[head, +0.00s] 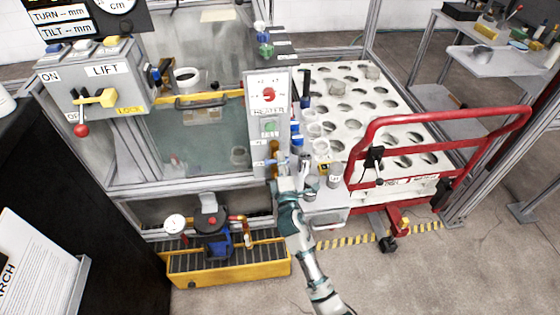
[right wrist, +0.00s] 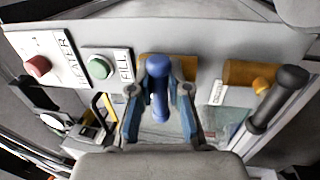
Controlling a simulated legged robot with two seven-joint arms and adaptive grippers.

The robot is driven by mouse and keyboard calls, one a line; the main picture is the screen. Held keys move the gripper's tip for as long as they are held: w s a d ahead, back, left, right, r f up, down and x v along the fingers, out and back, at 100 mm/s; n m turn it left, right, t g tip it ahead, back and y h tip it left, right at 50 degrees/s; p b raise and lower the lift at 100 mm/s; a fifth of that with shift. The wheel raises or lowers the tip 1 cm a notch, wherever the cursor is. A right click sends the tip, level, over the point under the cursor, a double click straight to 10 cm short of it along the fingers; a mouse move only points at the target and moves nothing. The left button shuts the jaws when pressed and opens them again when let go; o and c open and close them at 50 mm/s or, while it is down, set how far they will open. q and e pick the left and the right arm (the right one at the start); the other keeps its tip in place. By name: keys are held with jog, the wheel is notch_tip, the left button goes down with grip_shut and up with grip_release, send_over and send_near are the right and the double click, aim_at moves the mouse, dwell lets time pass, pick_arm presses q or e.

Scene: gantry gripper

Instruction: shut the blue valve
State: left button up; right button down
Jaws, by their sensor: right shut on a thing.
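The blue valve shows in the right wrist view as a rounded blue handle (right wrist: 158,85) on an orange-brown mount on the grey panel (right wrist: 215,35). My right gripper (right wrist: 160,100) has its two fingers on either side of the handle and is shut on it. In the head view my right gripper (head: 284,176) is at the lower end of the panel (head: 267,110), and mostly hides the valve; only a bit of blue (head: 274,162) shows. My left gripper is not in view.
A red heater button (right wrist: 37,66) and a green fill button (right wrist: 100,69) sit left of the valve. A black handle (right wrist: 280,95) is to its right. In the head view a red-railed cart (head: 435,115) and a white perforated table (head: 350,95) stand right; a yellow tray (head: 230,268) lies below.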

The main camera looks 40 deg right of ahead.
jog(key=shift+w+a+f, duration=0.1)
jog(key=shift+a+f, duration=0.1)
jog(key=shift+f, duration=0.05)
jog(key=c, duration=1.1)
grip_release()
jog(key=shift+w, duration=0.15)
jog(key=shift+d+r, duration=0.1)
jog(key=shift+s, duration=0.2)
jog(key=v, duration=1.2)
jog(key=shift+w, duration=0.1)
